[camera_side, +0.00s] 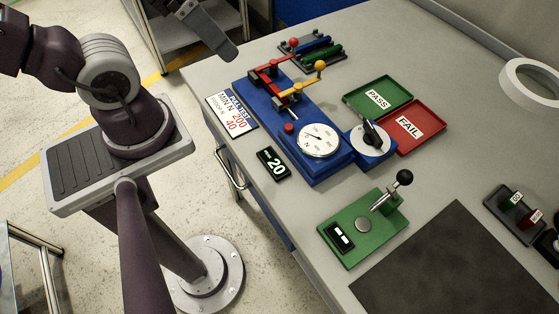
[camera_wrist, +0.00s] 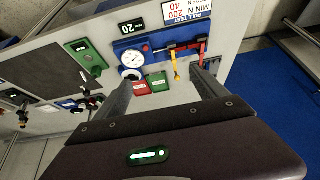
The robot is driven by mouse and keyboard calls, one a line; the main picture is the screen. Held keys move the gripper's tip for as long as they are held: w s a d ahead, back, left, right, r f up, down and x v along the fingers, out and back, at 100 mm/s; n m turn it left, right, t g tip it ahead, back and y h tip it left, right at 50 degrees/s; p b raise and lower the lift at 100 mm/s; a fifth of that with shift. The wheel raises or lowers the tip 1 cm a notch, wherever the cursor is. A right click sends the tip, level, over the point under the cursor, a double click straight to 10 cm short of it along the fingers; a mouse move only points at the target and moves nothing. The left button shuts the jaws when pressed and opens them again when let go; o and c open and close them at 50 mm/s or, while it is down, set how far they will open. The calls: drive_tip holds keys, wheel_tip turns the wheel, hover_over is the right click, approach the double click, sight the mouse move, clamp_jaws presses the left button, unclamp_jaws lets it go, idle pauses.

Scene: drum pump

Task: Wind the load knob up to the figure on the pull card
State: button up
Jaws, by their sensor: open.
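The load knob (camera_side: 372,134) is a black pointer knob on a white dial, on a blue plate beside the blue test rig (camera_side: 315,168). In the wrist view the knob (camera_wrist: 131,74) is partly hidden by my left finger. The white pull card (camera_side: 232,113) reads "PULL TEST", "MIN N 200" and a lower line with 40; it shows upside down in the wrist view (camera_wrist: 187,12). A round gauge (camera_side: 318,141) marked N sits on the rig. A small black display (camera_side: 274,163) shows 20. My gripper (camera_wrist: 160,75) is open and empty, high above the bench, away from the knob.
The rig has red and yellow levers with ball ends (camera_side: 320,66). Green PASS (camera_side: 378,96) and red FAIL (camera_side: 416,127) trays lie close beside the knob. A green fixture with an upright lever (camera_side: 363,230) stands in front. A dark mat (camera_side: 460,265) lies at right.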

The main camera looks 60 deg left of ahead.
drive_tip(key=m+g, duration=0.3)
drive_tip(key=g, duration=0.2)
hover_over(374, 131)
wheel_tip(374, 131, down, 15)
drive_tip(key=shift+s+a+r, duration=0.1)
drive_tip(key=shift+a, duration=0.05)
drive_tip(key=shift+g, duration=0.3)
wheel_tip(374, 131, down, 7)
drive_tip(key=shift+f, duration=0.45)
